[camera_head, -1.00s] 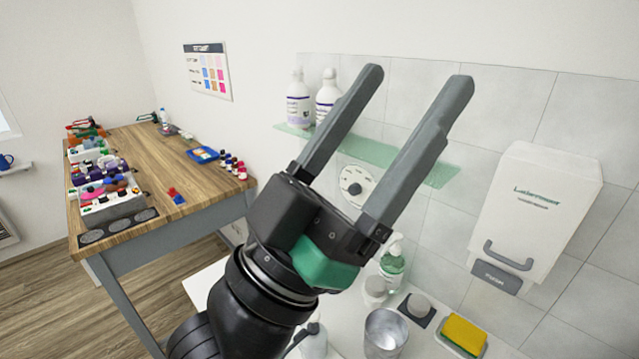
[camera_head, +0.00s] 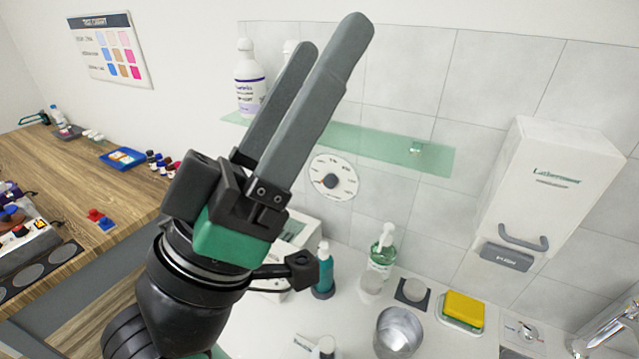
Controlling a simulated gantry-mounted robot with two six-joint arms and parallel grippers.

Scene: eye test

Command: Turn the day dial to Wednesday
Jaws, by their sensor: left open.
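The day dial (camera_head: 347,190) is a round white disc on the tiled wall, with small dark labels around its rim and a dark knob (camera_head: 330,181) in its middle. The labels are too small to read, so I cannot tell which day it points to. My left gripper (camera_head: 328,38) is open and empty, its two grey fingers pointing up and to the right. It is nearer the camera than the dial, and its hand shows just left of the dial. The dial is not touched. My right gripper is not in view.
A green glass shelf (camera_head: 400,152) with white bottles (camera_head: 250,82) runs above the dial. A white dispenser (camera_head: 545,200) hangs at right. Below stand a green pump bottle (camera_head: 382,255), a metal cup (camera_head: 397,330) and a yellow sponge (camera_head: 463,309). A wooden table (camera_head: 60,175) is at left.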

